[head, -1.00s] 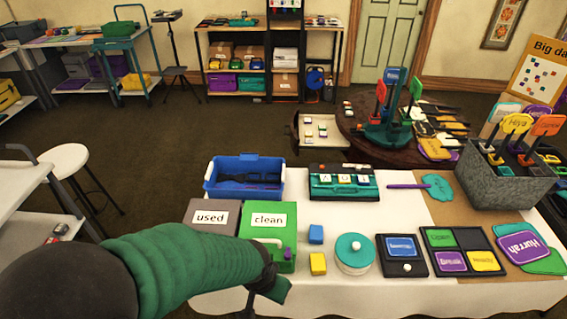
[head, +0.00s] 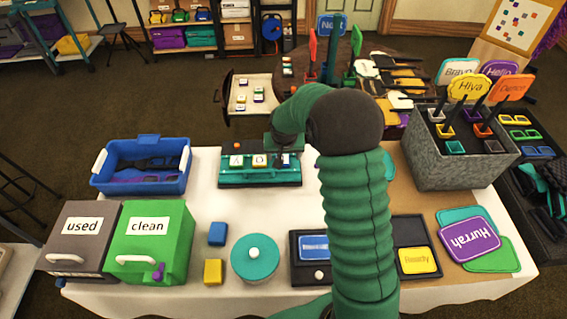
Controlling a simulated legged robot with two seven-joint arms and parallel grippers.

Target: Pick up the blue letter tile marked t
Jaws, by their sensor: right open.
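A teal tray (head: 232,179) stands at the back of the white table with a row of letter tiles on it. A blue tile (head: 286,161) is at the right end of the row, partly hidden by my right gripper. Its letter cannot be read. Two paler tiles, a middle one (head: 260,160) and a left one (head: 236,161), lie to its left. My right gripper (head: 286,151) is open, pointing down just over the blue tile. I cannot tell whether it touches. My left gripper is out of view.
A blue bin (head: 140,187), a grey "used" box (head: 78,250) and a green "clean" box (head: 150,262) stand at left. A teal round tub (head: 254,262) and small blocks are in front. A grey sign holder (head: 455,165) stands at right.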

